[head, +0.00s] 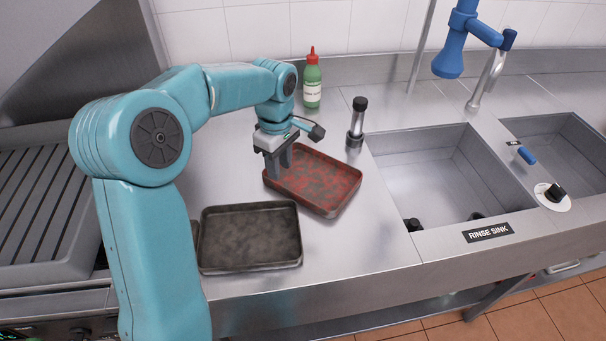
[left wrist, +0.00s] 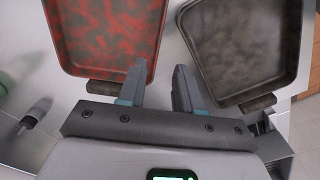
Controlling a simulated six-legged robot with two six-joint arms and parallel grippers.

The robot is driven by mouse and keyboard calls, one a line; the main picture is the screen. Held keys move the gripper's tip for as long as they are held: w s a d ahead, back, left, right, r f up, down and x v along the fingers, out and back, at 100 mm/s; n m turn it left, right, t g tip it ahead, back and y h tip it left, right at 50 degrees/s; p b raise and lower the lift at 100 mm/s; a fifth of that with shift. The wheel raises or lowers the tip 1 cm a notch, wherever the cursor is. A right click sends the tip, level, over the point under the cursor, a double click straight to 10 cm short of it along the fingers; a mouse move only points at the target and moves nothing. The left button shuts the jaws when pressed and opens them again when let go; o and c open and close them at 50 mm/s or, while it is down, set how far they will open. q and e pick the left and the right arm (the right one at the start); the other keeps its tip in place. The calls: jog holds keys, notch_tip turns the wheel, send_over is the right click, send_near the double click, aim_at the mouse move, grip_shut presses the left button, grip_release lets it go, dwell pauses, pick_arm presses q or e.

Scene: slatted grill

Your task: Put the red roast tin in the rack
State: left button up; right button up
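The red roast tin (head: 325,182), mottled red and dark, lies flat on the steel counter left of the rinse sink. In the left wrist view the red tin (left wrist: 105,35) fills the upper left, with a dark handle at its near end. My left gripper (head: 278,168) points down at the tin's left edge. In the left wrist view its fingers (left wrist: 158,88) are apart, one over the tin's inside and one outside its wall. Whether they touch the wall cannot be told. My right gripper is not in view. I cannot make out a rack.
A dark grey tin (head: 250,238) lies close by, nearer the counter's front edge. A green bottle with red cap (head: 312,82) and a black-topped cylinder (head: 356,122) stand behind. The rinse sink (head: 430,178) is to the right, the slatted grill (head: 40,205) to the left.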

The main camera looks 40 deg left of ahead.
aim_at(284, 184)
pick_arm(q)
jog(key=f, duration=0.6)
jog(key=shift+w+d+f+p, duration=0.2)
jog(key=shift+d+f+p, duration=0.15)
jog(key=shift+d+f, duration=0.05)
grip_shut()
dwell(1.0)
